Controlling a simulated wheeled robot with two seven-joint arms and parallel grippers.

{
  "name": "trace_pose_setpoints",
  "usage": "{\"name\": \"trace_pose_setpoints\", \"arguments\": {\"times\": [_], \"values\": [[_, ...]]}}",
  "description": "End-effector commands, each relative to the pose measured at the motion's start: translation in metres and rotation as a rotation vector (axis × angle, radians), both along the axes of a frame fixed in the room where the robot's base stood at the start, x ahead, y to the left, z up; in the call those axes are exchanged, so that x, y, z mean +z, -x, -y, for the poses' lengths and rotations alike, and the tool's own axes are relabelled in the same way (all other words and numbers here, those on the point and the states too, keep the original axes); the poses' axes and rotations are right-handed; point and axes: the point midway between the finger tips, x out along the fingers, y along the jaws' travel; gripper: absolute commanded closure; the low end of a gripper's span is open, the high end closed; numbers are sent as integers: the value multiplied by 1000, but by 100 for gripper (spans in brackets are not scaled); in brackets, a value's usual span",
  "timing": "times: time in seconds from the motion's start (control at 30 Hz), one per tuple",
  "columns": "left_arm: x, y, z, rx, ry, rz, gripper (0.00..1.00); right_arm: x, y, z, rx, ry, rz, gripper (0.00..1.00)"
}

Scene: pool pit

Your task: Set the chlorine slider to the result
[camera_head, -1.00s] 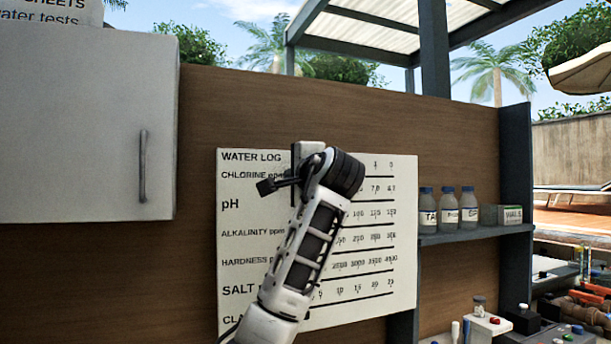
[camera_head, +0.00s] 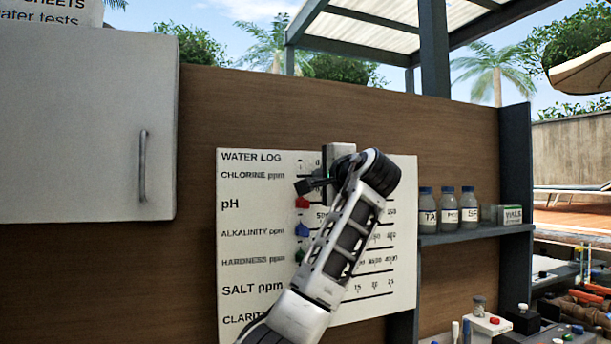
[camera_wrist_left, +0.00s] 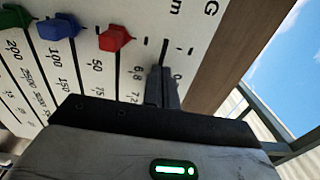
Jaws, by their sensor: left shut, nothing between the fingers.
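The white water log board (camera_head: 235,215) hangs on the brown wall, with rows for chlorine, pH, alkalinity, hardness, salt and clarity. My left gripper (camera_head: 335,163) is at the chlorine row, right of its first marks. In the left wrist view its dark fingers (camera_wrist_left: 162,85) are shut and empty, close against the board; contact cannot be told. The chlorine slider is not distinguishable and may be hidden by the gripper. The red slider (camera_head: 302,202) on the pH row also shows in the left wrist view (camera_wrist_left: 115,38). My right gripper is out of view.
A blue slider (camera_head: 302,230) and a green slider (camera_head: 300,254) sit on the rows below. A grey cabinet (camera_head: 80,130) is at left. A shelf (camera_head: 470,236) with several bottles stands right of the board. Tools and small items crowd the lower right.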

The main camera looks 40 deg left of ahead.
Motion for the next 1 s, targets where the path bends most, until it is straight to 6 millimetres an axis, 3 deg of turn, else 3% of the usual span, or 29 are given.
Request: {"name": "trace_pose_setpoints", "arguments": {"times": [0.73,1.0], "values": [[1,-40,21,-1,0,-1,100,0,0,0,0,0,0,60],[-2,-36,18,1,1,2,100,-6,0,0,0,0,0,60]]}}
